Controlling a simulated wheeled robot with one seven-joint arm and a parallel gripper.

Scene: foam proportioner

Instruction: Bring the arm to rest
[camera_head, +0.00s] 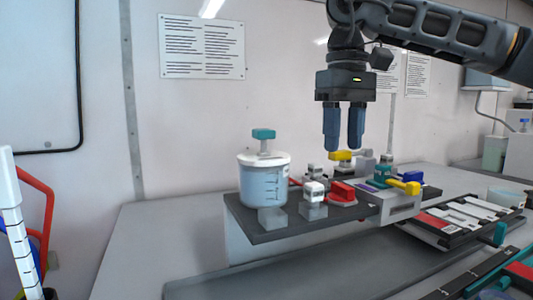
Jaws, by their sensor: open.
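My gripper (343,128) hangs from the arm at upper right, pointing down. Its two blue-grey fingers are apart with nothing between them. It is above and behind the proportioner board (245,222), clear of the parts on it. On the board stand a lidded clear tank of bluish liquid (264,188) with a teal handle (263,134), a red handle (342,191), a white-topped block (314,192), and a yellow handle (341,156). Another yellow handle (408,186) sits on a grey block at the board's right end.
A black tray with white and red cards (473,213) lies to the right. A white graduated column (15,232) and red frame stand at the left edge. A sign (201,46) hangs on the back wall. The grey counter left of the board (150,245) is bare.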

